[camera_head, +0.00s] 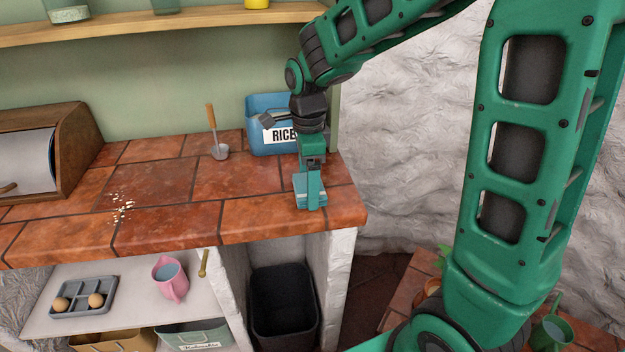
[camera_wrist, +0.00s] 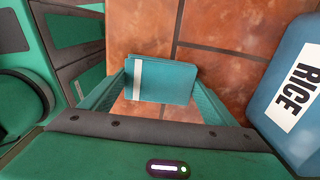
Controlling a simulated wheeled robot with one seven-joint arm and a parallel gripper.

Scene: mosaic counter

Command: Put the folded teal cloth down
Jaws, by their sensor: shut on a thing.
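The folded teal cloth (camera_wrist: 165,82) with a white stripe is between the two fingers of my gripper (camera_wrist: 160,88) in the wrist view. In the head view the cloth (camera_head: 302,192) shows at the right end of the tiled counter, near its front edge. My gripper (camera_head: 309,190) points down there and is shut on the cloth. The cloth is at or just above the tiles; I cannot tell whether it touches them. One finger hides part of the cloth in the head view.
A blue RICE bin (camera_head: 268,140) stands close behind my gripper, also at right in the wrist view (camera_wrist: 292,100). Pale crumbs (camera_head: 122,206) lie on the counter (camera_head: 180,232). Tiles between are clear.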

